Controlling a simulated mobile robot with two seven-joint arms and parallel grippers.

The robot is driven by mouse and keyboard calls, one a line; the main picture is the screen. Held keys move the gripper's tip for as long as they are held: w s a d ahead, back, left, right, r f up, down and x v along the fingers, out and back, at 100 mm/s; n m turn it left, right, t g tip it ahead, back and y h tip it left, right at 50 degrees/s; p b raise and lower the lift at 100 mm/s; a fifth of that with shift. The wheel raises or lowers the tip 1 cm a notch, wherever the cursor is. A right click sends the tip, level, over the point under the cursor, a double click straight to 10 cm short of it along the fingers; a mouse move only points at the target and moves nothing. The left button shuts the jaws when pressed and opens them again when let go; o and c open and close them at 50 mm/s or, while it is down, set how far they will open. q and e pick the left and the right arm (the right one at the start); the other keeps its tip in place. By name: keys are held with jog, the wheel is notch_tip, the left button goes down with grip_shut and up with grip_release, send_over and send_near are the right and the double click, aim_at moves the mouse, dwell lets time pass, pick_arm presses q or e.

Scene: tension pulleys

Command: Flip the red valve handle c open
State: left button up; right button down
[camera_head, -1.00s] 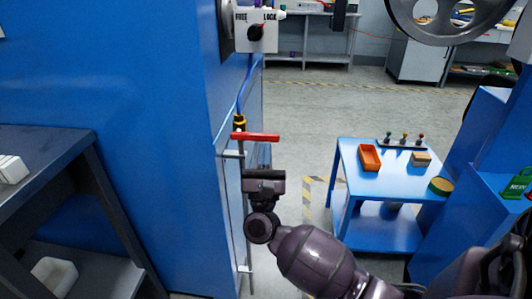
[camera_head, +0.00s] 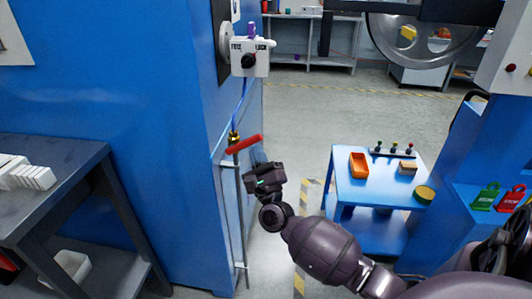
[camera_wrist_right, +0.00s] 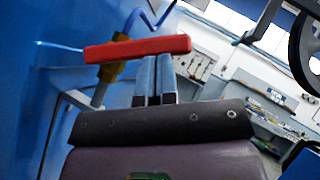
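The red valve handle (camera_head: 245,144) sits on a brass valve (camera_head: 233,137) on the thin pipe beside the blue cabinet. In the head view its right end is tilted up. My right gripper (camera_head: 257,161) is just below and right of the handle's right end. In the right wrist view, its two fingers (camera_wrist_right: 154,75) lie close together with a narrow gap, and their tips meet the underside of the red handle (camera_wrist_right: 138,49). The handle runs across the fingers, not between them. Whether they touch is hard to tell. My left gripper is not in view.
A white box with a dark knob, marked FREE and LOCK (camera_head: 249,58), is above the valve. A blue cabinet (camera_head: 140,120) stands close on the left. A blue cart (camera_head: 360,190) with an orange tray stands at right. Open floor (camera_head: 310,115) lies behind.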

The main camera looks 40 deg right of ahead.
pick_arm(q)
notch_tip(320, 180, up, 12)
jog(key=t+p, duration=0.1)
jog(key=p, duration=1.2)
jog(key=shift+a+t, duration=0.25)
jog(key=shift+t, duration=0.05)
pick_arm(e)
jog(key=w+a+r+n+g+y, duration=0.2)
jog(key=r+n+y, duration=0.4)
jog(key=n, duration=0.4)
jog(key=shift+w+a+g+y, duration=0.4)
jog(key=shift+w+g, duration=0.2)
jog(key=shift+g, duration=0.4)
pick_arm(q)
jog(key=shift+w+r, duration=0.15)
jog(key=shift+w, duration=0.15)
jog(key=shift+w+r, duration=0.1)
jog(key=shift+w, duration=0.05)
pick_arm(e)
jog(key=shift+r, duration=0.1)
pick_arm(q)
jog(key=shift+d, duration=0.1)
